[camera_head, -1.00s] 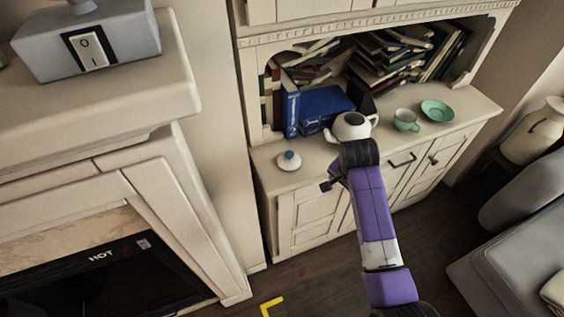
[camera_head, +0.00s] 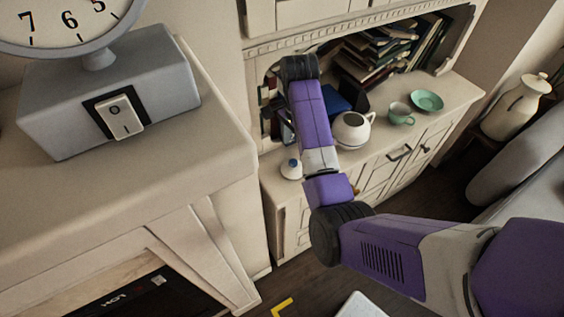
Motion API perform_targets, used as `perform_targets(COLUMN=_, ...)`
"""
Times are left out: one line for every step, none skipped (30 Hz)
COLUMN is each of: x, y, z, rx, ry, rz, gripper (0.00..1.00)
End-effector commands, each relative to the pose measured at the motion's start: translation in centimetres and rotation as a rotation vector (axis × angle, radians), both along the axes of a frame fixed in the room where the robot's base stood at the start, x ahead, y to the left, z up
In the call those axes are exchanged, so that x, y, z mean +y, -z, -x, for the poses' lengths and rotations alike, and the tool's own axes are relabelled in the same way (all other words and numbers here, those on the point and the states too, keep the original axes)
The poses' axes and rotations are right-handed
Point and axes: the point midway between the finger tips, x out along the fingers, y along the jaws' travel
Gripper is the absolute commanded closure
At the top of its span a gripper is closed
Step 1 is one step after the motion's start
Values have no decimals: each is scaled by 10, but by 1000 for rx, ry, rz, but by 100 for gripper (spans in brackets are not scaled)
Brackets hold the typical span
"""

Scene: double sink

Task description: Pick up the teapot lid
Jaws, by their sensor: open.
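The teapot lid (camera_head: 291,170), white with a blue knob, lies on the cabinet's counter to the left of the teapot. My purple arm passes just right of it in the picture and may cover its edge. The white teapot (camera_head: 350,131) stands upright with its top open and its handle to the right. My arm partly covers its left side. The arm reaches up past the lid to a dark joint in front of the bookshelf. My gripper's fingers are hidden behind the arm, so I cannot see them, and I see nothing held.
A green cup (camera_head: 400,114) and a green saucer (camera_head: 427,100) stand right of the teapot. Books (camera_head: 375,50) fill the shelf behind. A grey switch box (camera_head: 110,90) under a clock sits on the mantel (camera_head: 150,195) at left. A white vase (camera_head: 515,108) stands at right.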

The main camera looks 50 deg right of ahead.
Motion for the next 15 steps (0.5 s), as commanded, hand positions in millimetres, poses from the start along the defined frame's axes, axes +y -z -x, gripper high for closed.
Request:
perform_targets(x=0, y=4, z=1, rx=4, ry=2, rz=-3, gripper=34)
perform_targets(x=0, y=7, z=1, rx=5, ry=2, rz=-3, gripper=34)
perform_targets(x=1, y=12, z=1, rx=6, ry=2, rz=-3, gripper=34)
perform_targets(x=1, y=15, z=1, rx=6, ry=1, rz=-3, gripper=34)
perform_targets(x=0, y=18, z=1, rx=4, ry=1, rz=-2, gripper=34)
perform_targets(x=1, y=22, z=1, rx=4, ry=1, rz=-2, gripper=34)
perform_targets(x=1, y=24, z=1, rx=4, ry=0, rz=-2, gripper=34)
perform_targets(x=1, y=27, z=1, rx=4, ry=0, rz=-2, gripper=34)
perform_targets(x=2, y=30, z=2, rx=5, ry=0, rz=-2, gripper=34)
perform_targets(x=3, y=33, z=2, rx=6, ry=0, rz=-2, gripper=34)
perform_targets(x=3, y=37, z=3, rx=6, ry=0, rz=-2, gripper=34)
perform_targets(x=5, y=43, z=3, rx=6, ry=0, rz=-3, gripper=34)
perform_targets(x=5, y=47, z=4, rx=6, ry=0, rz=-3, gripper=34)
perform_targets(x=6, y=52, z=4, rx=5, ry=0, rz=-3, gripper=34)
perform_targets(x=7, y=58, z=4, rx=5, ry=0, rz=-3, gripper=34)
